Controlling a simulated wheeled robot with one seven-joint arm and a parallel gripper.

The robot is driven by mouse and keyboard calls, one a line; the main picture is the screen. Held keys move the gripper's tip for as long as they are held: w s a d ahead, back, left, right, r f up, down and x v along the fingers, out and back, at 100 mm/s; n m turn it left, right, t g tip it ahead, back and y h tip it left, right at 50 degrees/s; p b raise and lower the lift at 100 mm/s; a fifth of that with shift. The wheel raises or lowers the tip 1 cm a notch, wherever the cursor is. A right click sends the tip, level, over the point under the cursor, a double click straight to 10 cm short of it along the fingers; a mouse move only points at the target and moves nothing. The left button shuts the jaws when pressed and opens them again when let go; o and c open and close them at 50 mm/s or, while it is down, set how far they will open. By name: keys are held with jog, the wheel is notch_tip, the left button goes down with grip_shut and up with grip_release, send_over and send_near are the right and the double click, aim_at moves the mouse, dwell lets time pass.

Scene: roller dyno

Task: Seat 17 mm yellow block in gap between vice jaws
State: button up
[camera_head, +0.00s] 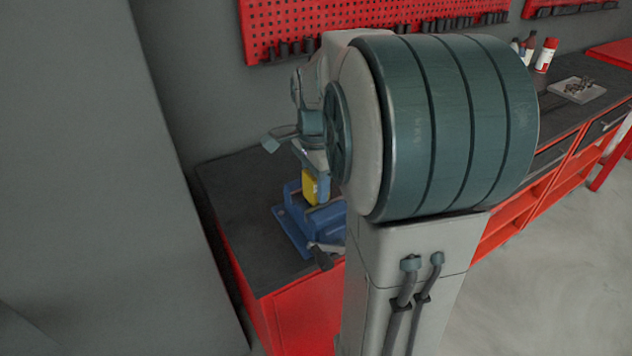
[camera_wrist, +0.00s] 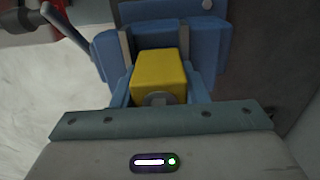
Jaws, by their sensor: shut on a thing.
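The yellow block (camera_head: 310,186) is at the blue vice (camera_head: 292,232) on the dark bench top in the head view. In the wrist view the yellow block (camera_wrist: 160,75) is large, directly in front of my gripper (camera_wrist: 160,98), with the blue vice (camera_wrist: 190,45) behind it. My gripper (camera_head: 318,182) is shut on the block and points down over the vice. The block's upper part shows above the vice in the head view. Its lower end is hidden, so I cannot tell whether it is between the jaws or just above them.
The vice handle (camera_head: 322,256) sticks out at the bench's front edge. A red pegboard (camera_head: 370,22) hangs on the wall behind. A tray of small parts (camera_head: 577,90) and bottles, one of them red and white (camera_head: 546,55), stand on the bench at right. The bench left of the vice is clear.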

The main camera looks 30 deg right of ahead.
jog(key=shift+f, duration=0.1)
jog(key=o, duration=1.4)
jog(key=shift+f, duration=0.15)
jog(key=shift+s, duration=0.1)
jog(key=shift+c, duration=0.8)
jog(key=shift+o, duration=0.3)
